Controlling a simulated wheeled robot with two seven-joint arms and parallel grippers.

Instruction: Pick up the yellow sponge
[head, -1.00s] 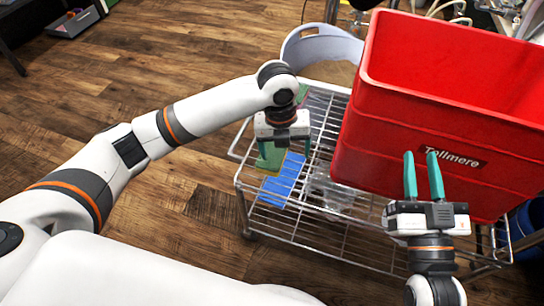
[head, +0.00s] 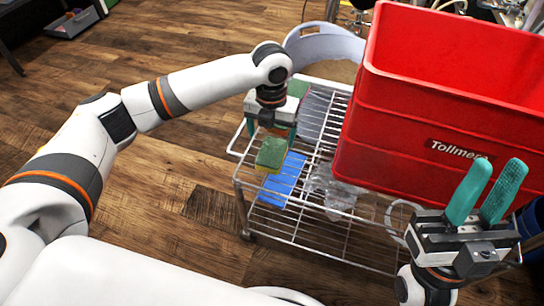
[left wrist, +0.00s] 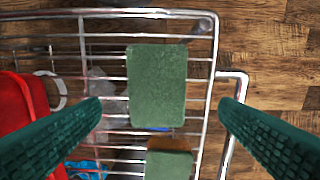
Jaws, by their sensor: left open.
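The yellow sponge (head: 268,169) has a green scouring top and lies near the left edge of the wire cart. In the left wrist view its green top (left wrist: 157,85) fills the middle; its yellow side is hidden there. My left gripper (head: 272,132) is open and points down just beyond the sponge, partly hidden by its own wrist. In the left wrist view its fingers (left wrist: 160,108) stand apart on either side of the sponge, without touching it. My right gripper (head: 499,178) is open and empty, pointing up in front of the red crate.
A second green-topped block with an orange-brown side (left wrist: 168,165) lies farther back on the cart. The red crate (head: 400,150) covers the cart's right. A blue item (head: 282,182) and clear items (head: 335,188) lie below.

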